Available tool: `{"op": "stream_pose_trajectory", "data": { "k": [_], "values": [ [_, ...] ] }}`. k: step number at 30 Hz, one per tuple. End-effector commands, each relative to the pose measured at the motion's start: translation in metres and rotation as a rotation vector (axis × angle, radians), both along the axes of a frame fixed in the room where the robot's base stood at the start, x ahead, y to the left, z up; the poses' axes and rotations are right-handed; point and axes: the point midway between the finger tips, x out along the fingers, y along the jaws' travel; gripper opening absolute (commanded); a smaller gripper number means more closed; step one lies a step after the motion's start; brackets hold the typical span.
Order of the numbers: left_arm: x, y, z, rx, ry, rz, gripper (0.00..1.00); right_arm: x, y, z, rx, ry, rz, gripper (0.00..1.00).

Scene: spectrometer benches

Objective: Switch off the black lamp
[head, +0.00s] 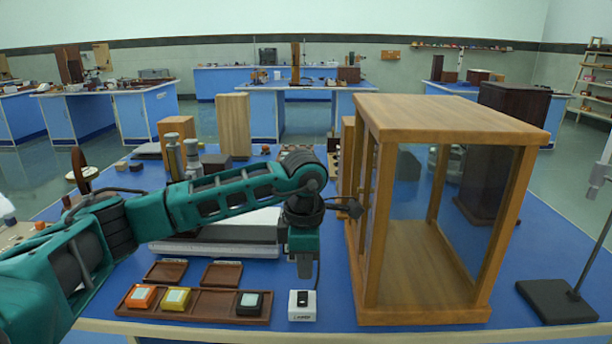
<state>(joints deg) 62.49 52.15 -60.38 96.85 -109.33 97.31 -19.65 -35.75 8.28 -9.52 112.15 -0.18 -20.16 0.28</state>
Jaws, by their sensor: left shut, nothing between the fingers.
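My left gripper (304,268) points straight down, shut and empty, just above a small white box (302,314) near the bench's front edge. The box has a black switch-like part on top and small lettering on its front that I cannot read clearly. A thin dark cord runs up from beside the box, behind my gripper. A small dark object (355,208) shows at my wrist's right, against the wooden case; I cannot tell if it is the black lamp. No lamp glow is clear. My right gripper is not in view.
A large wood-framed glass case (440,315) stands right of my gripper. A brown tray (208,306) holds orange, yellow and black square pieces at left. Two small brown trays (165,272) lie behind it. A stand with a dark base (556,302) is at far right.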

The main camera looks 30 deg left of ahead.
Motion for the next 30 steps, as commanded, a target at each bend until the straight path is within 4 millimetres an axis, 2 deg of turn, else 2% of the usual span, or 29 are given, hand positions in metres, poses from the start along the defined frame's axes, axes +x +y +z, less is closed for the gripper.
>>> {"op": "stream_pose_trajectory", "data": {
  "k": [3,12,19,24,30],
  "values": [
    [-0.001,-0.001,0.031,0.001,-0.005,0.002,0.00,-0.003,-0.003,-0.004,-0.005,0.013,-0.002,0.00],
    [-0.006,-0.004,0.107,0.000,-0.008,0.002,0.00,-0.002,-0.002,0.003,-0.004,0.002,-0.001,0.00],
    [-0.009,-0.005,0.154,0.002,-0.005,0.002,0.00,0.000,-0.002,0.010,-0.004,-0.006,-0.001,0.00],
    [-0.011,-0.006,0.169,0.002,-0.004,0.003,0.00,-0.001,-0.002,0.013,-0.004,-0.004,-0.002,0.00],
    [-0.011,-0.006,0.172,0.001,-0.003,0.003,0.00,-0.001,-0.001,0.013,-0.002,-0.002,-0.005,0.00]
  ]
}}
